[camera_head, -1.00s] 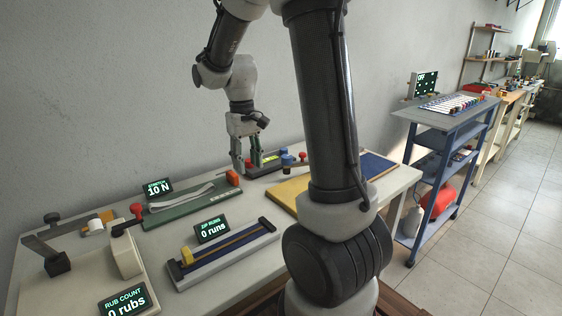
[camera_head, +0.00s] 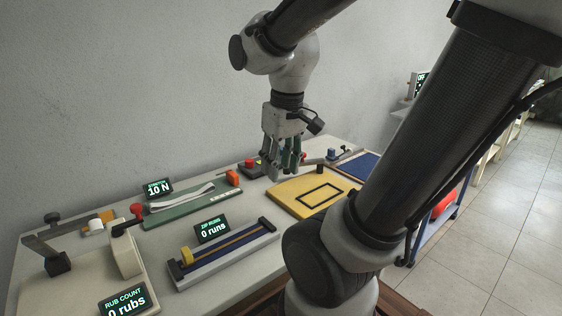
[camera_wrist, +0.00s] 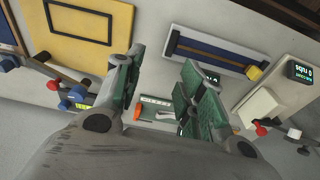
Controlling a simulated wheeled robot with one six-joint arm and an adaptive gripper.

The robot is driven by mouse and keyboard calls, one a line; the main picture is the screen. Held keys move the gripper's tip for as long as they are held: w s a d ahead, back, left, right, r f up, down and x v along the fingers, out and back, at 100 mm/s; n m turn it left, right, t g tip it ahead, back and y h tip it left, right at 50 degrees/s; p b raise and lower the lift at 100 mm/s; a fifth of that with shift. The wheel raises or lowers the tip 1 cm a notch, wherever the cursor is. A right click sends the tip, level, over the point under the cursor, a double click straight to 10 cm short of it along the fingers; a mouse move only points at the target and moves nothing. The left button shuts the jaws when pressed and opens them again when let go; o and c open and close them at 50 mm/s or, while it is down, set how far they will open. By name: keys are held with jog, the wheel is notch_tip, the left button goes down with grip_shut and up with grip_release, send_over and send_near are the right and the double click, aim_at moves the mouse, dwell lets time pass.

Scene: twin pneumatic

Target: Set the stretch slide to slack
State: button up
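The stretch fixture is a green base (camera_head: 178,219) with a pale band (camera_head: 182,196) along it and an orange block (camera_head: 233,178) at its right end. Its display (camera_head: 158,188) reads 10 N. My gripper (camera_head: 284,172) is open and empty, above the table and to the right of the orange block. In the wrist view my gripper's green fingers (camera_wrist: 162,90) stand apart. Between them, farther off, show the orange block (camera_wrist: 138,113) and part of the green base (camera_wrist: 156,101). The rest of the fixture is hidden by a finger.
A zip rail (camera_head: 225,255) with a yellow slider lies in front, its display reading 0 runs. A rub rig (camera_head: 75,275) stands at the left.

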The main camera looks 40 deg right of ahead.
aim_at(232, 177)
jog(key=shift+s+r, duration=0.15)
jog(key=shift+r, duration=0.05)
jog(key=shift+c, duration=0.3)
jog(key=shift+d, duration=0.1)
jog(key=c, duration=0.3)
jog(key=shift+w+d+f+m+g, duration=0.1)
jog(key=shift+d+f+m+g, duration=0.2)
jog(key=shift+f, duration=0.25)
jog(key=shift+w+d+f+m+g, duration=0.1)
jog(key=shift+d+f+g, duration=0.1)
jog(key=shift+d+f, duration=0.3)
grip_shut()
jog(key=w+d+f+m+y, duration=0.2)
jog(key=w+d+m, duration=0.35)
jog(key=w, duration=0.85)
jog(key=w+d+f+m+y, duration=0.1)
jog(key=w+d+m+y, duration=0.15)
jog(key=w+m, duration=0.85)
jog(key=shift+m+g, duration=0.25)
jog(key=shift+g, duration=0.05)
jog(key=x, duration=0.3)
jog(key=w+x, duration=0.1)
jog(key=x, duration=0.6)
jog(key=shift+w, duration=0.35)
